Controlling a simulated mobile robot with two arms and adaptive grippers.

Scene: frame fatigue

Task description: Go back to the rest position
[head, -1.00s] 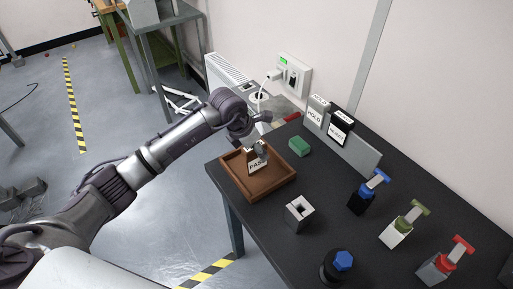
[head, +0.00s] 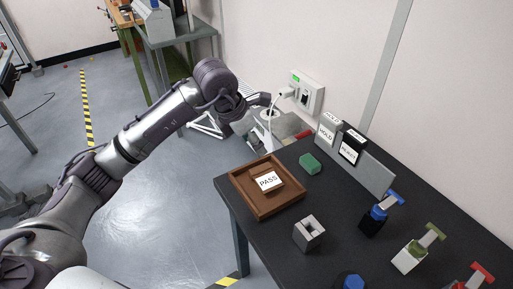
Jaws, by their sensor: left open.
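My left arm comes in from the left. Its gripper (head: 270,116) is raised beyond the back left of the black table, by the wall socket, apart from the tray, open with nothing seen in it. The brown wooden tray (head: 249,206) sits at the table's left corner. A block with a white PASS label (head: 268,181) rests in the tray, label facing up. My right gripper is out of view.
On the black table (head: 342,233) stand a green block (head: 310,164), a grey block with a square hole (head: 309,234), label blocks on a grey rack (head: 365,168), and blue, green and red handled pieces at the right. A wall socket (head: 306,92) is behind.

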